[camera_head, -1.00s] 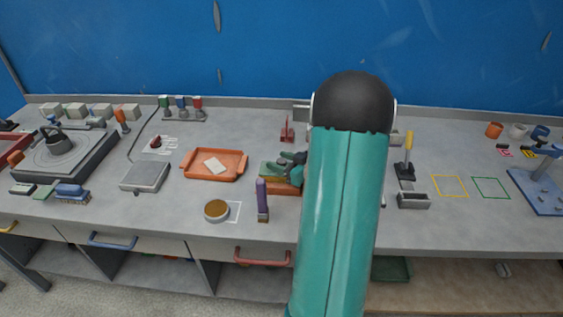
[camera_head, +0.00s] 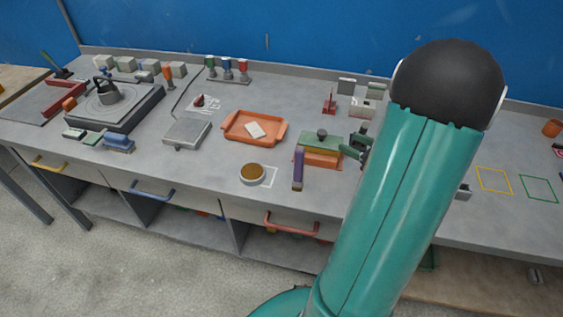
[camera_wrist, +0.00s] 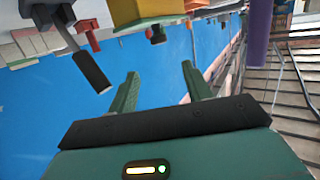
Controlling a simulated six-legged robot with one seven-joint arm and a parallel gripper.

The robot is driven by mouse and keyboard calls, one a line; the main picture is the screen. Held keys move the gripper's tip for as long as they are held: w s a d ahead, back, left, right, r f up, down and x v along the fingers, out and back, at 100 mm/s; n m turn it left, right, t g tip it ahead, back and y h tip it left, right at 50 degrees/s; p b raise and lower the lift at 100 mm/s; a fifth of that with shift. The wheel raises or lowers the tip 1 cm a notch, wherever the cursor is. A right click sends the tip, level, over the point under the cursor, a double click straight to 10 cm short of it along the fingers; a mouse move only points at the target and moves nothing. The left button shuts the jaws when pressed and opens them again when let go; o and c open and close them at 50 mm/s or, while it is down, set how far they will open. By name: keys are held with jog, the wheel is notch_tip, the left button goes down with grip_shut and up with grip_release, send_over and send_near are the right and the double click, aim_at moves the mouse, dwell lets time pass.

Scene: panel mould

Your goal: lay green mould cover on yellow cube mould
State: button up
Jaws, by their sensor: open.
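The green mould cover (camera_head: 334,141), a flat plate with a dark knob, lies on top of the mould block (camera_head: 318,158) at the middle of the bench. The block looks orange-brown from the head and yellow in the wrist view (camera_wrist: 128,10). That view looks upside down, with the cover (camera_wrist: 150,22) showing below the block. Whether the cover is seated exactly is too small to tell. My gripper (camera_head: 353,152) is just right of the cover, open and empty. Its two green fingers (camera_wrist: 160,72) are spread and apart from the knob.
A purple-handled tool (camera_head: 298,169) stands left of the mould, beside a round brown-topped dish (camera_head: 253,173). An orange tray (camera_head: 277,136) lies farther left. A red stand (camera_head: 329,102) and small blocks (camera_head: 362,108) are behind. My arm hides the bench to the right.

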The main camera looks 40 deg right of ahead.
jog(key=w+a+r+m+g+h, duration=0.1)
jog(key=w+a+r+g+h, duration=0.35)
jog(key=w+r, duration=0.65)
jog(key=a+r+m+h, duration=0.1)
jog(key=a+r+h, duration=0.15)
jog(key=a, duration=0.35)
jog(key=s+a+g+y, duration=0.2)
jog(key=s+a, duration=0.2)
jog(key=a, duration=0.5)
jog(key=s+a+f+g+y, duration=0.1)
jog(key=s+a, duration=0.4)
jog(key=a, duration=0.4)
jog(key=s+a+n+g+y, duration=0.1)
jog(key=s+a+g+y, duration=0.1)
jog(key=s+a, duration=0.3)
jog(key=a, duration=0.4)
jog(key=shift+a+f+g+y, duration=0.2)
jog(key=shift+f+g+y, duration=0.1)
jog(key=shift+g, duration=0.05)
jog(key=shift+s, duration=0.1)
jog(key=c, duration=0.3)
jog(key=shift+d, duration=0.1)
